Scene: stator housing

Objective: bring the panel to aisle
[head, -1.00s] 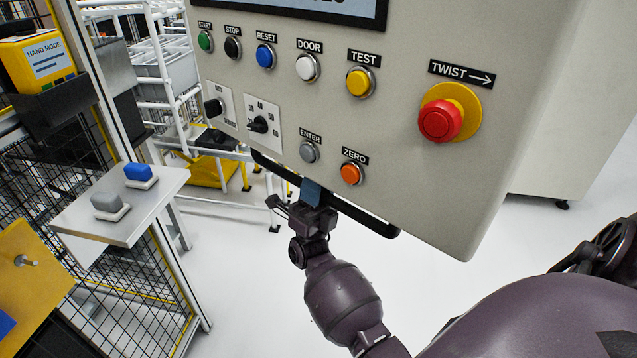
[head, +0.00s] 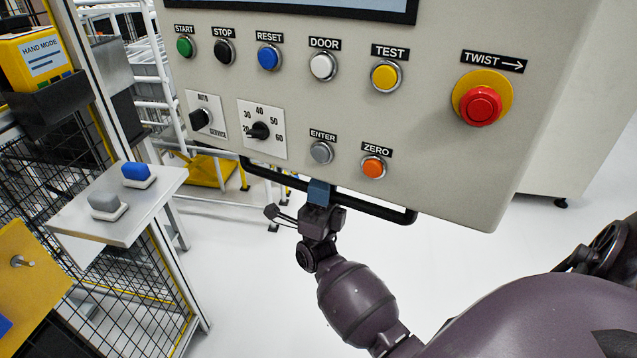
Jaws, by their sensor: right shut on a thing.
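The panel (head: 430,135) is a large light-grey control box with labelled buttons, two rotary knobs, a red twist stop button (head: 481,105) and part of a dark screen at the top. A black bar handle (head: 375,208) runs along its lower edge. My right gripper (head: 319,192) is shut on the handle, left of its middle, below the panel. The fingertips are partly hidden against the bar. My left gripper is not in view.
A yellow "HAND MODE" box (head: 40,60) is at upper left. White racks (head: 135,75) stand behind. White floor is open below the panel.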

